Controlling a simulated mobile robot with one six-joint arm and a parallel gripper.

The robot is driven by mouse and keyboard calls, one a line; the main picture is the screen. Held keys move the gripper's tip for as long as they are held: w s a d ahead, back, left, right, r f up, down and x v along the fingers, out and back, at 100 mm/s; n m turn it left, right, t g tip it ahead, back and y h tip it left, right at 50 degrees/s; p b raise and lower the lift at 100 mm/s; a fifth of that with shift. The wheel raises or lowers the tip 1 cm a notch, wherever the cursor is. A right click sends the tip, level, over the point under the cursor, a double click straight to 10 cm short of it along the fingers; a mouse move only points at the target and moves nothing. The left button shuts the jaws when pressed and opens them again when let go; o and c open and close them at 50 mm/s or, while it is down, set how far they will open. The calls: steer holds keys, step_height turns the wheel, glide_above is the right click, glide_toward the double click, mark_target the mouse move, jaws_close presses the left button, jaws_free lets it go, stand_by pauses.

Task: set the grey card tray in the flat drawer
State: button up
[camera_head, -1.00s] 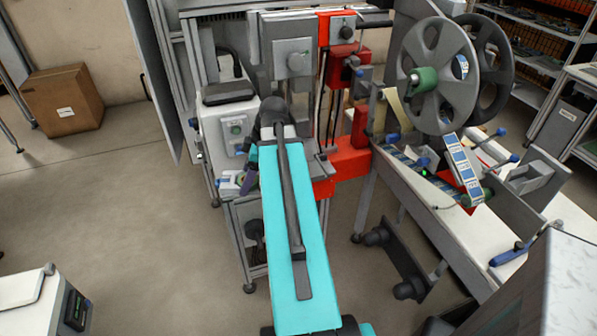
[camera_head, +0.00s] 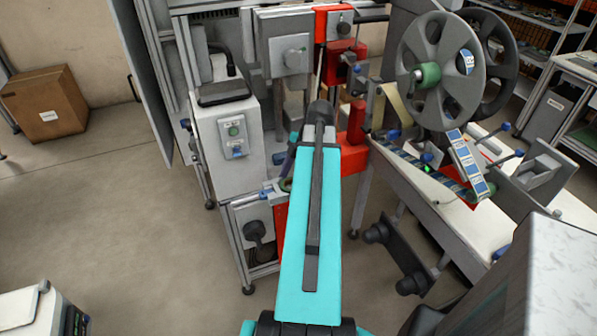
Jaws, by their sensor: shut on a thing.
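The teal link of my arm (camera_head: 290,265), with a dark bar along it, fills the lower middle of the view. It points away toward the machine. My gripper is not to be made out; the far end of the arm is hidden behind this link. I cannot make out the grey card tray or the flat drawer anywhere in view.
A grey machine with a white control box (camera_head: 232,140) and red parts stands ahead. A large tape reel (camera_head: 440,65) hangs over the white bench (camera_head: 440,200) on the right. A cardboard box (camera_head: 45,105) is at far left.

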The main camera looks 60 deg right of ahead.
steer(key=shift+d, duration=0.1)
steer(key=shift+w+d+f+p, duration=0.25)
steer(key=shift+w+d+p, duration=0.65)
steer(key=shift+d, duration=1.55)
steer(key=shift+w+d+f+p, duration=0.25)
steer(key=shift+w+d+p, duration=0.7)
steer(key=shift+d, duration=1.45)
steer(key=shift+w+d+f+p, duration=0.25)
steer(key=shift+w+d+p, duration=0.65)
steer(key=shift+d, duration=1.55)
steer(key=shift+w+b, duration=0.3)
steer(key=shift+b, duration=0.05)
steer(key=shift+f+p, duration=0.95)
steer(key=shift+f, duration=0.85)
steer(key=shift+f+b, duration=0.4)
